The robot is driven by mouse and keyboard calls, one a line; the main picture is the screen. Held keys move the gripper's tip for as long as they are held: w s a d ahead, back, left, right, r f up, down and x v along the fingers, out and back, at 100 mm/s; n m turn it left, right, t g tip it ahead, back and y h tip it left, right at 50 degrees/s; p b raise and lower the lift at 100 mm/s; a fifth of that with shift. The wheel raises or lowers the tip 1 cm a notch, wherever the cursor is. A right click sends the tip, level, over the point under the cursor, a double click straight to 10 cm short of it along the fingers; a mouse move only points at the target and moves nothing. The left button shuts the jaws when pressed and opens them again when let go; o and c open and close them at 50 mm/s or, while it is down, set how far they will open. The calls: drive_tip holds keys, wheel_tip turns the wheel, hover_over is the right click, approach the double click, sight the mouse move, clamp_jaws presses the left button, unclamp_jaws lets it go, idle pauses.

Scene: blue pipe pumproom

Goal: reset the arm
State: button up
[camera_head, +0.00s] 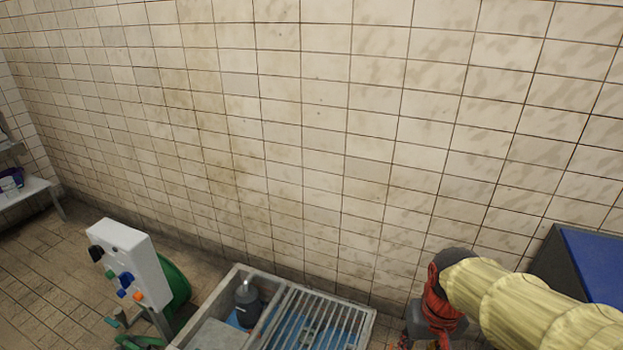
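My arm reaches in from the lower right, covered by a pale yellow ribbed sleeve. My gripper (430,338) is at its end, below a dark grey and red wrist part, and points down at the bottom edge of the picture. Its fingertips are cut off or too small to make out, so I cannot tell whether it is open or shut, or whether it holds anything. It is to the right of a grey sink unit and apart from it in the picture.
The grey sink unit (238,277) has a slatted rack and holds a dark bottle (247,302). A white panel (130,262) with coloured knobs stands left of it. A blue-topped box (596,262) is behind my arm. A bench (28,192) stands far left. A tiled wall (300,130) closes the back.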

drive_tip(key=s+a+r+t+p, duration=0.2)
drive_tip(key=s+r+t, duration=0.2)
drive_tip(key=r, duration=0.9)
drive_tip(key=s, duration=0.3)
drive_tip(key=shift+a+n+t, duration=0.3)
drive_tip(key=shift+n, duration=0.1)
